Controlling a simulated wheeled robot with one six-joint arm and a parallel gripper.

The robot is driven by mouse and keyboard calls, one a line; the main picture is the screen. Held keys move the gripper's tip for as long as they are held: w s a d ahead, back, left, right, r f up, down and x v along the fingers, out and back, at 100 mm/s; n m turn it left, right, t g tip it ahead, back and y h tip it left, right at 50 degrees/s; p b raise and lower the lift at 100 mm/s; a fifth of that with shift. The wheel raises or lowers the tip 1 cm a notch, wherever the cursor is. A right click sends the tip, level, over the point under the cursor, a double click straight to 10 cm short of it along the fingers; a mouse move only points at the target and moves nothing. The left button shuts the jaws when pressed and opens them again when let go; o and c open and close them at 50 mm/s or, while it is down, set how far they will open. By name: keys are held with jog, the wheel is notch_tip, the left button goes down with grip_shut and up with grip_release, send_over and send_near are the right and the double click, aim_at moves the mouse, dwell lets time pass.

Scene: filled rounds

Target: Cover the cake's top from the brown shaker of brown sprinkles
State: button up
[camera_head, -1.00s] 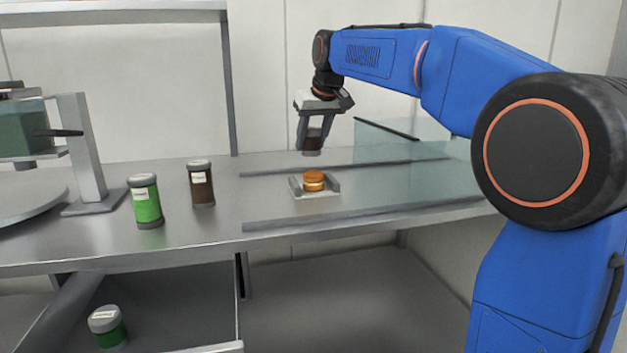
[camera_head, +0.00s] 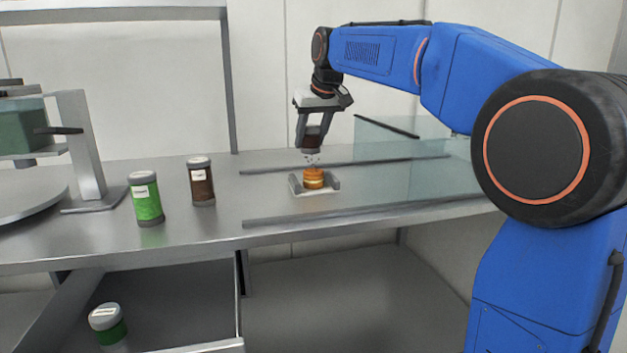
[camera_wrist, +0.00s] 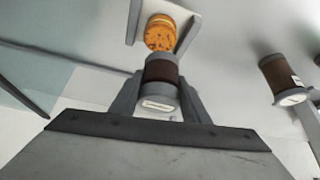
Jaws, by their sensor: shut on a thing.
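My gripper (camera_head: 314,138) is shut on a brown shaker (camera_wrist: 161,72) with grey ends, which shows clearly in the wrist view. The shaker is held tipped above the small round cake (camera_head: 314,178). Small dark specks are in the air between the shaker and the cake in the head view. The cake sits on a light holder (camera_head: 298,188) with raised sides on the counter. In the wrist view the cake's orange top (camera_wrist: 161,33) shows some brown specks; part of it is hidden by the shaker.
A second brown shaker (camera_head: 201,186) and a green shaker (camera_head: 146,203) stand on the counter to the left. Another green jar (camera_head: 107,325) is on the lower shelf. A glass panel (camera_head: 400,160) stands right of the cake. A turntable (camera_head: 25,200) is at far left.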

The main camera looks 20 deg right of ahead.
jog(key=shift+d, duration=0.95)
jog(key=shift+r, duration=0.1)
dwell(1.1)
jog(key=shift+r, duration=2.45)
